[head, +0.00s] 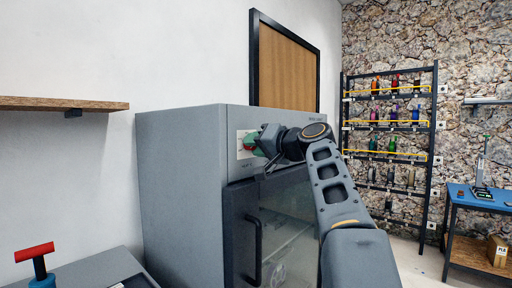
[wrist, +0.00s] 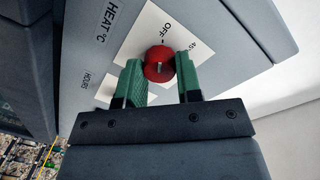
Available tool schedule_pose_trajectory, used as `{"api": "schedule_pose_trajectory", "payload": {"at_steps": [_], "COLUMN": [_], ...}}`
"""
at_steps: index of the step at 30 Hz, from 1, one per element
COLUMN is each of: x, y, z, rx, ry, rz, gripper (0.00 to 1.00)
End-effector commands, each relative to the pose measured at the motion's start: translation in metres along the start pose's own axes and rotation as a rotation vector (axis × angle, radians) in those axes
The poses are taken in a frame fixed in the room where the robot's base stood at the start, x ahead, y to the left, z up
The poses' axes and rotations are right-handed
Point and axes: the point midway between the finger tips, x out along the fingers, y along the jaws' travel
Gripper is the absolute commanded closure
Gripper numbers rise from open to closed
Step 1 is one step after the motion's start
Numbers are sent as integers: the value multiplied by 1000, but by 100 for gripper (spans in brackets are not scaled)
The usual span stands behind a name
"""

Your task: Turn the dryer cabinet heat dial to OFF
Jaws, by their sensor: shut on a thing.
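The grey dryer cabinet (head: 180,160) stands against the white wall, with a white dial plate (head: 241,152) high on its front. In the wrist view, the red heat dial (wrist: 159,64) sits on its white plate (wrist: 150,34), near the printed words OFF and HEAT °C. A pale pointer line shows on the dial, running roughly toward the OFF side; I cannot tell its exact setting. My gripper (wrist: 160,76) has its green fingers on either side of the dial, shut on it. In the head view my gripper (head: 256,146) reaches the plate and hides most of the dial.
The cabinet door has a dark vertical handle (head: 255,250) below the dial. A spool rack (head: 434,150) and a blue-topped bench (head: 475,200) stand at the right. A wooden shelf (head: 60,104) is at the left, above a red-topped tool (head: 35,253).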

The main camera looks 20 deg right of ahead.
Motion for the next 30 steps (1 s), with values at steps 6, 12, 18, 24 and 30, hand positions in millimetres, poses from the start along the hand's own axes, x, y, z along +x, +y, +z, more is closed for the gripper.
{"api": "schedule_pose_trajectory", "payload": {"at_steps": [6, 12, 18, 24, 30], "x": [0, 0, 0, 0, -15], "y": [0, 0, 0, 0, 2], "z": [0, 0, 0, 0, 0], "rx": [-3, -3, -2, -2, -2], "ry": [0, 0, 0, 0, 2], "rz": [1, 1, 1, 1, 4], "gripper": [91, 60, 42, 42, 42]}}
